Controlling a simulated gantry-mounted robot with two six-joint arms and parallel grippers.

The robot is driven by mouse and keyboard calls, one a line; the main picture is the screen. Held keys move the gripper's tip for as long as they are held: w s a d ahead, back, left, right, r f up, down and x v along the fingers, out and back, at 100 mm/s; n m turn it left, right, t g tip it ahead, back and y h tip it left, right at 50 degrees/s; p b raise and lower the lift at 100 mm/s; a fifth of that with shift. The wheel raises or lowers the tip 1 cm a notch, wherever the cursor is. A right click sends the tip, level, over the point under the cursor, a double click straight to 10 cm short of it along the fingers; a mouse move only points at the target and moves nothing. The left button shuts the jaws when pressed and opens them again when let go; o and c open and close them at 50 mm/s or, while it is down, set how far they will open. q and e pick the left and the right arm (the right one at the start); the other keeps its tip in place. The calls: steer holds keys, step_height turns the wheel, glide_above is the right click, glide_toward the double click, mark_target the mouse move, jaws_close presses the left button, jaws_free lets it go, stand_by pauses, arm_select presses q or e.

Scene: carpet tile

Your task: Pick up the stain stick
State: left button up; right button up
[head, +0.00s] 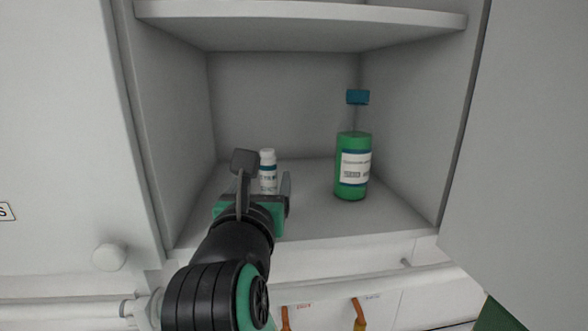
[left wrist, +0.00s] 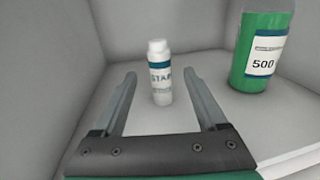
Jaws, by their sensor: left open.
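The stain stick looks like a small white bottle (head: 268,172) with a white cap and a teal label band. It stands upright on the cabinet shelf, left of centre. It also shows in the left wrist view (left wrist: 160,85), where the label reads "STAI" in part. My left gripper (head: 264,172) is open and reaches into the cabinet. In the left wrist view its two fingers (left wrist: 159,80) point towards the bottle, which appears between the fingertips with clear space on both sides. The gripper hides part of the bottle's lower left in the head view. My right gripper is not in view.
A green bottle (head: 353,165) with a blue cap stands upright to the right on the same shelf (head: 310,215). An upper shelf (head: 300,18) and the side walls bound the space. An open door (head: 500,170) is at the right. The shelf between the bottles is clear.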

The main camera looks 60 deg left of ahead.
mark_target(267, 175)
arm_select(q)
steer(key=p+x, duration=0.2)
steer(key=x, duration=0.2)
steer(key=shift+w+a+f, duration=0.1)
steer(key=shift+w+a, duration=0.1)
steer(key=shift+a, duration=0.1)
steer(key=shift+w+a+f, duration=0.15)
steer(key=shift+w+a, duration=0.05)
steer(key=shift+a, duration=0.1)
jaws_close()
